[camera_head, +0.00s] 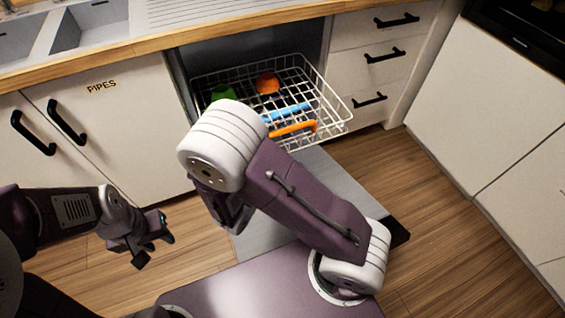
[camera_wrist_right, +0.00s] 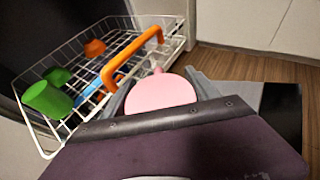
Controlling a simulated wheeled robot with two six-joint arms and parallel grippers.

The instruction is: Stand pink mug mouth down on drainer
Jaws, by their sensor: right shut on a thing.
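The pink mug (camera_wrist_right: 160,94) is between the fingers of my right gripper (camera_wrist_right: 158,88) in the right wrist view, in front of the wire basket. Its rounded pink side faces the camera; which way its mouth points cannot be told. In the head view my right arm hides the mug and the right gripper. A ridged metal draining board (camera_head: 205,8) lies beside the sink at the top of the head view. My left gripper (camera_head: 152,252) is open and empty, low at the left, away from the mug.
A white wire basket (camera_head: 337,108) is pulled out of the cabinet. It holds a green cup (camera_wrist_right: 46,98), an orange piece (camera_head: 267,83), a blue piece (camera_head: 290,112) and an orange handle-like bar (camera_head: 292,129). A wooden counter edge (camera_head: 150,48) runs above it. Drawers (camera_head: 375,75) stand right.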

